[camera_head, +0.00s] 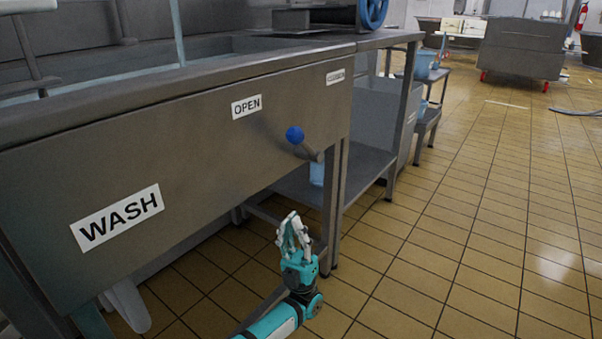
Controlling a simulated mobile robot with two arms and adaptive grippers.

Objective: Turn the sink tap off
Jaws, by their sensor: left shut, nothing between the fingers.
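The sink (190,135) is a long grey metal basin with WASH, OPEN and a further, less legible label on its front panel. A tap lever with a blue ball knob (295,134) sticks out from the panel below and right of the OPEN label (246,106). Its dark shaft runs down and right from the knob. A pale stream, seemingly water, comes down into the basin at the top. My left gripper (292,229) is shut and empty, pointing up, below the lever and apart from it. My right gripper is not in view.
A metal table with a lower shelf (364,174) stands right of the sink. Blue buckets (425,63) sit on a small stand behind it. A wheeled metal vat (522,48) stands at the back. The tiled floor at right is largely clear.

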